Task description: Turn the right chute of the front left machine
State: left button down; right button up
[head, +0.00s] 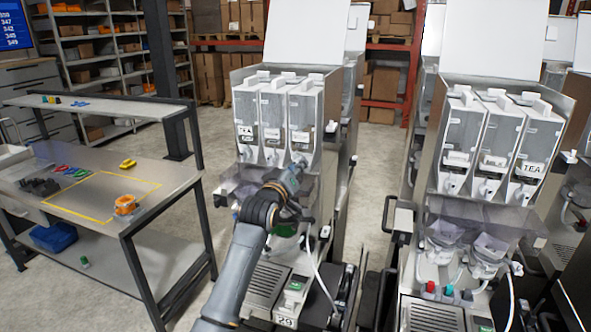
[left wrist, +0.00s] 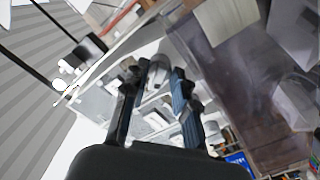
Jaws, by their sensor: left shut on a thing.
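The front left machine (head: 240,198) stands in the middle of the head view with three clear canisters side by side. My left arm reaches up to it from below. My left gripper (head: 298,164) is at the foot of the right canister (head: 303,118) and shut on its white right chute (head: 299,156). The gripper hides most of that chute, so its turn angle cannot be read. In the left wrist view my two dark fingers stand either side of a pale part (left wrist: 156,121), with the tilted machine behind. My right gripper is not in view.
A second machine (head: 432,165) with canisters, one labelled TEA, stands to the right. A workbench (head: 150,178) with small coloured items and a yellow outlined area is at the left. A pale hose (head: 318,270) hangs close to my left arm. Bare floor lies between bench and machine.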

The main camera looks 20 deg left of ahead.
pick_arm(q)
jog(key=shift+a+r+m, duration=0.1)
jog(key=shift+r+m, duration=0.05)
jog(key=shift+m, duration=1.6)
jog(key=shift+r+m, duration=0.1)
jog(key=shift+m, duration=1.65)
jog(key=c, duration=1.4)
grip_release()
jog(key=s, duration=1.1)
jog(key=shift+s+f, duration=0.2)
jog(key=shift+s, duration=0.15)
jog(key=shift+f, duration=0.1)
